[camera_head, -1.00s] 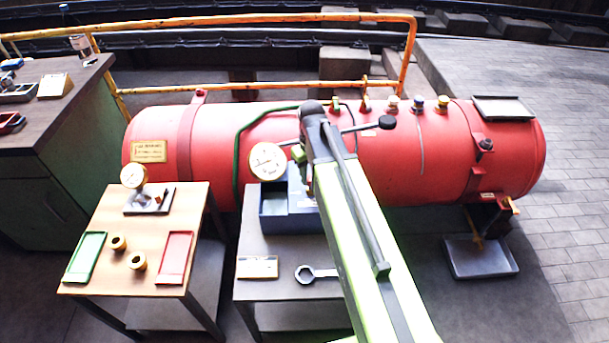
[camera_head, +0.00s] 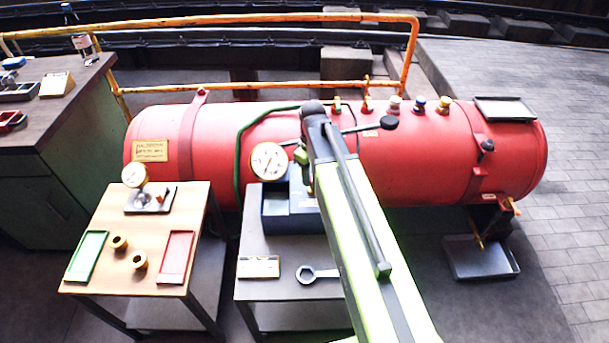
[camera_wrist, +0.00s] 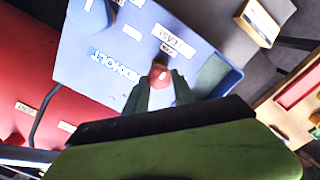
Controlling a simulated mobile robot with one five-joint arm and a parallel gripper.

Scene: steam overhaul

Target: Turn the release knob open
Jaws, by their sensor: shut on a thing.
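The release knob (camera_wrist: 160,74) shows as a small red cap in the wrist view, on the face of a blue box (camera_wrist: 90,60). A white label ending in "EASE" is beside it. My gripper (camera_wrist: 160,92) is at the knob, with its dark fingers on either side, shut on it. The fingers and the wrist body hide the knob's lower part, so its turn angle is hard to read. In the head view the blue box (camera_head: 276,222) stands on the middle table, and my arm hides the knob and the fingertips.
A white gauge (camera_head: 269,161) stands just behind the box. The red boiler (camera_head: 440,150) lies close behind. A ring spanner (camera_head: 310,273) and a white card (camera_head: 258,267) lie on the middle table (camera_head: 285,290). A wooden-topped table (camera_head: 120,280) stands to the left.

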